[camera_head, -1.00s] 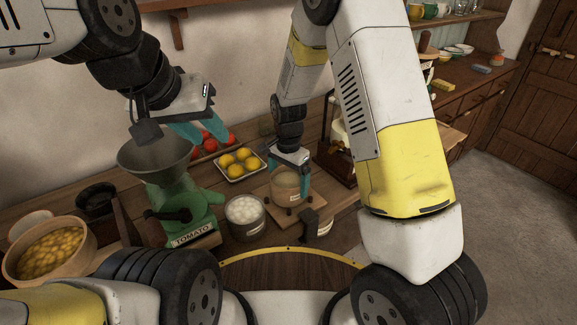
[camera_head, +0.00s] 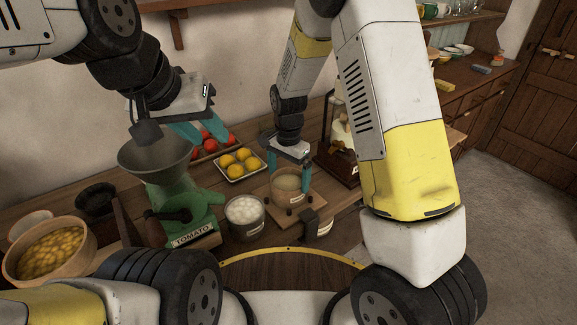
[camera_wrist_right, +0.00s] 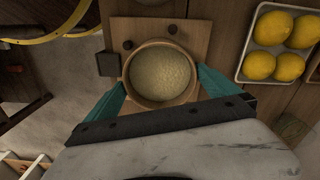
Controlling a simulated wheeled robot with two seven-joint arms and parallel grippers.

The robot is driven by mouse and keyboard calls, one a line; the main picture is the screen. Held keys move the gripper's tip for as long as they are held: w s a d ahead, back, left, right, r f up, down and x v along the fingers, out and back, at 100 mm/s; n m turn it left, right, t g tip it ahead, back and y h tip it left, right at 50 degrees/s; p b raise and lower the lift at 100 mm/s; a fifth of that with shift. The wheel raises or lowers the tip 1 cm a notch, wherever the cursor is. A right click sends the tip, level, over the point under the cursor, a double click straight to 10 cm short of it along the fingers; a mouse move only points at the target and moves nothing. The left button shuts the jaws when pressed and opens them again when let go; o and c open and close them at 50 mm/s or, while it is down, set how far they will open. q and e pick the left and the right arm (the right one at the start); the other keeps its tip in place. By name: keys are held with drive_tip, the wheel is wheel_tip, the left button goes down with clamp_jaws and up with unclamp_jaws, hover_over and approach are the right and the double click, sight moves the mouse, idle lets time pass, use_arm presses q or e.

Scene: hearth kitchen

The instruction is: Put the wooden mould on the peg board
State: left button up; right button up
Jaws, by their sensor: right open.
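The round wooden mould (camera_head: 286,188) is filled with a pale, grainy mass and stands upright on the square wooden peg board (camera_head: 312,207).
A green tomato mill (camera_head: 170,200) with a funnel stands to the left. A tub of white balls (camera_head: 244,215) is beside the board. Behind are a tray of lemons (camera_head: 240,163) and red tomatoes (camera_head: 208,146). A dark block (camera_wrist_right: 108,64) adjoins the board.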

wheel_tip(320, 180, up, 9)
drive_tip(key=s+d+r+n+t+y, duration=0.1)
drive_tip(key=s+d+r+n, duration=0.1)
drive_tip(key=s+d+r, duration=0.35)
drive_tip(key=s+d+r+n+t+y, duration=0.1)
drive_tip(key=s+d+r+n+t, duration=0.15)
drive_tip(key=r, duration=0.55)
drive_tip(key=s+d+r+n+t, duration=0.1)
drive_tip(key=s+d+r+n, duration=0.1)
drive_tip(key=s, duration=0.4)
drive_tip(key=s+d+r+n+t, duration=0.1)
drive_tip(key=s+d+r+n, duration=0.1)
drive_tip(key=s+d, duration=0.2)
drive_tip(key=shift+s+r+t, duration=0.35)
drive_tip(key=shift+s+r, duration=0.05)
drive_tip(key=shift+s, duration=0.45)
